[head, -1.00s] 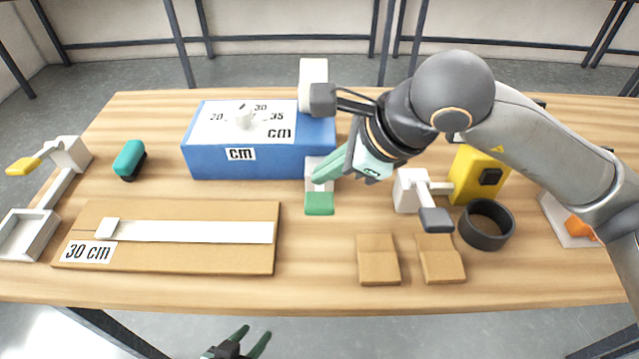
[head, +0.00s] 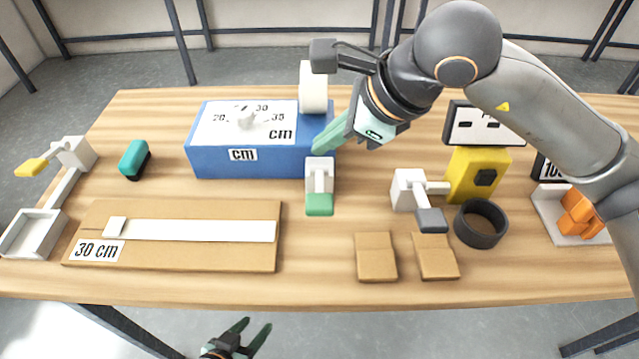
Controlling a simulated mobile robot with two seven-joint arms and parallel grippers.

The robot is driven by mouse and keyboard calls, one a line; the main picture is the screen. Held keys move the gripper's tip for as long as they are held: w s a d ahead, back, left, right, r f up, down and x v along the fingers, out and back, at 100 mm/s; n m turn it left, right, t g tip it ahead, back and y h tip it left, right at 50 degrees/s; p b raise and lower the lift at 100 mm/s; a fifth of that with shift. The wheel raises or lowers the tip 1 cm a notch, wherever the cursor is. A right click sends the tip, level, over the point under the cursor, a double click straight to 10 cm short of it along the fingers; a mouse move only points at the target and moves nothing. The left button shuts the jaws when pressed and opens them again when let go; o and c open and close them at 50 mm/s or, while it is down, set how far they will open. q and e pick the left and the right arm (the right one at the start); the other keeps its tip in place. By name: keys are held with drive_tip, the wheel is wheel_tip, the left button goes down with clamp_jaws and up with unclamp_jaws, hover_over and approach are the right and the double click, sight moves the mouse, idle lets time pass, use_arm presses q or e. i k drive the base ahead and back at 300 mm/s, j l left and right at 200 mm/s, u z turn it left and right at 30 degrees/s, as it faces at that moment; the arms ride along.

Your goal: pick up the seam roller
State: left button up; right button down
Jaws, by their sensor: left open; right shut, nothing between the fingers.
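A small teal block with a black underside (head: 134,158) lies on the wooden table at the left; it may be the seam roller, but its shape is too small to be sure. No gripper touches it. My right gripper (head: 321,146) is shut and empty, above the right front edge of the blue box (head: 215,163), just above a white lever with a green pad (head: 319,204). My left gripper (head: 257,335) is open and empty, below the table's front edge and well away from the teal block.
A cardboard board (head: 180,262) with a white strip lies front left. A yellow-paddled lever stand (head: 72,153) and white tray (head: 32,235) are far left. A grey-paddled lever (head: 432,219), yellow device (head: 474,175), dark ring (head: 481,223) and brown pads (head: 375,257) are right.

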sight(133, 164)
drive_tip(key=k, duration=1)
